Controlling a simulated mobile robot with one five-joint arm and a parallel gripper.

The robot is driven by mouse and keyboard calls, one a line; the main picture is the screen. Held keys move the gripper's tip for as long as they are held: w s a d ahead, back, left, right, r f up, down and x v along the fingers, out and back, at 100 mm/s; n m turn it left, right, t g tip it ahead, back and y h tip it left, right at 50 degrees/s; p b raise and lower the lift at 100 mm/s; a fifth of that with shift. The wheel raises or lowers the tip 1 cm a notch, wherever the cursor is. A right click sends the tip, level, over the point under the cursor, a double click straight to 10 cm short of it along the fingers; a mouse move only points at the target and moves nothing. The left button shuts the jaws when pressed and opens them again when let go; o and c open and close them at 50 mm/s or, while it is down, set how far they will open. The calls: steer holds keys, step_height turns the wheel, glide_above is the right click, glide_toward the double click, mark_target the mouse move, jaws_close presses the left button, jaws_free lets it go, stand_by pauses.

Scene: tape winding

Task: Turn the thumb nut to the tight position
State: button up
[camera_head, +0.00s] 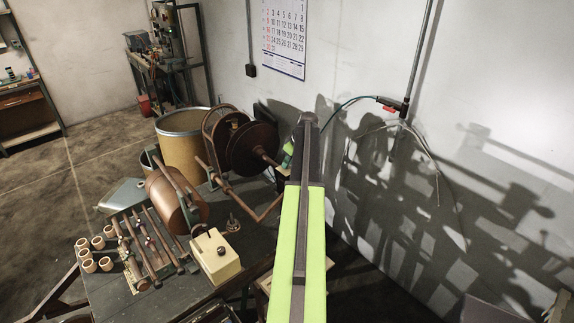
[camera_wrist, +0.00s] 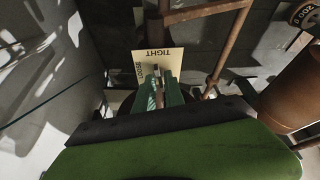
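In the wrist view a cream label plate (camera_wrist: 174,58) carries the word TIGHT along its far edge and a second, hard-to-read word down its left side. My gripper's two green fingers (camera_wrist: 160,84) point at the middle of this plate. A small greyish-brown piece, perhaps the thumb nut (camera_wrist: 157,69), shows at the fingertips in front of the plate. I cannot tell whether the fingers touch it or hold it. In the head view my arm hides most of the gripper, and the nut is not visible there.
In the head view a brown reel (camera_head: 248,146) on a rusty frame stands left of my arm, by the wall. A copper-coloured drum (camera_head: 172,203), a cream box (camera_head: 215,257) and several small rolls (camera_head: 89,265) are on the dark bench. A large barrel (camera_head: 180,148) stands behind.

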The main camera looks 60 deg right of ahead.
jaws_close()
steer(key=shift+a+m+h, duration=0.15)
steer(key=shift+m+h, duration=0.25)
steer(key=shift+m, duration=0.8)
steer(key=o, duration=0.5)
jaws_free()
steer(key=shift+o, duration=0.2)
